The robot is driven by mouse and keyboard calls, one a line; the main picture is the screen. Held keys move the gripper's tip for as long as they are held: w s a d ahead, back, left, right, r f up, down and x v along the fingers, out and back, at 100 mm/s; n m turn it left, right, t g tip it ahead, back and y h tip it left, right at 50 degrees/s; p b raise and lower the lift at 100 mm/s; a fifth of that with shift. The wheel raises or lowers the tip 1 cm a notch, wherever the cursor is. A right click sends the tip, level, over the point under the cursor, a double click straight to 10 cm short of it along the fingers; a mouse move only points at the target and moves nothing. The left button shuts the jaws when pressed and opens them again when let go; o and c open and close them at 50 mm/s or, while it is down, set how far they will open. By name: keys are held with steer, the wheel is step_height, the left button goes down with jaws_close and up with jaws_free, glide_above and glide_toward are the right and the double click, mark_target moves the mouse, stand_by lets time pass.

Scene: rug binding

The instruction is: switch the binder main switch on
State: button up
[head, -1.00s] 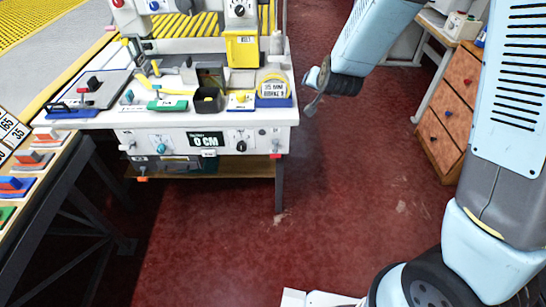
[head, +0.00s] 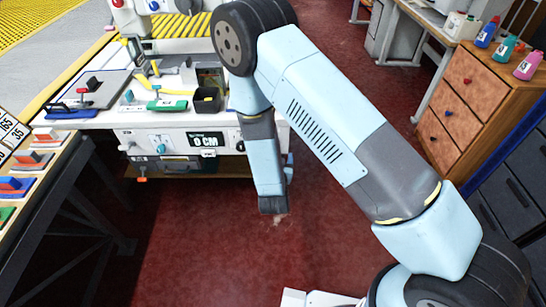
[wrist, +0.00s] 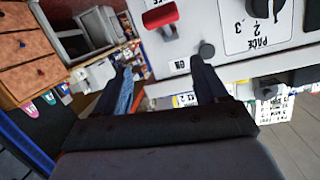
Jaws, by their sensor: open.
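A red-handled switch (wrist: 160,15) with a dark base sits on the white machine panel (wrist: 225,60) at the top of the wrist view, which is turned nearly upside down. A small "ON" label (wrist: 179,66) and a round dark knob (wrist: 206,50) are near it; I cannot tell for sure which is the main switch. My gripper (wrist: 164,68) is open and empty. Its fingers point toward the panel, apart from the red handle. In the head view, my arm hides the right end of the binder (head: 130,115), its controls there and the gripper's fingers.
A "PACE" dial label (wrist: 262,25) lies right of the knob in the wrist view. The binder's table carries tools and a black bin (head: 207,100). A wooden drawer cabinet (head: 460,105) with several bottles stands at the right. The red floor in front is clear.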

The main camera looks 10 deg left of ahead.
steer(key=s+f+n+t+y, duration=0.2)
steer(key=s+f+n, duration=0.1)
steer(key=s+f, duration=0.4)
steer(key=x, duration=0.8)
steer(key=r+x, duration=0.1)
steer(key=x, duration=0.3)
steer(key=shift+w+d+r, duration=0.1)
steer(key=shift+w+d, duration=0.05)
steer(key=shift+w, duration=0.3)
